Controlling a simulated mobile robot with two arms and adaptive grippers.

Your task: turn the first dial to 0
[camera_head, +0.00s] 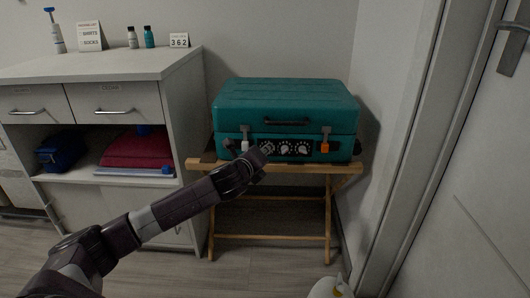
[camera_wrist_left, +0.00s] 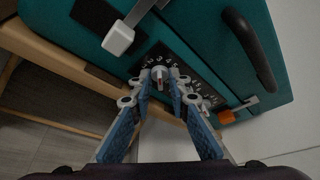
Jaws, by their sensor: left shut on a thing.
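A teal suitcase (camera_head: 285,103) lies closed on a wooden folding stand (camera_head: 328,212). Its front has a dark panel with dials in a row. The middle dial (camera_head: 285,149) and right dial (camera_head: 303,150) show white marks in the head view. My left gripper (camera_head: 265,150) reaches the left end of this panel and covers much of the first dial. In the left wrist view, my left gripper (camera_wrist_left: 159,78) is shut on the first dial (camera_wrist_left: 157,72), with white numbers around it. The exact setting is too small to read surely. My right gripper is not in view.
A white latch (camera_head: 244,146) and an orange latch (camera_head: 325,146) flank the dials. A small card reading 362 (camera_head: 179,41) stands on the grey cabinet (camera_head: 90,66) at left. A wall and door (camera_head: 475,170) are close at right.

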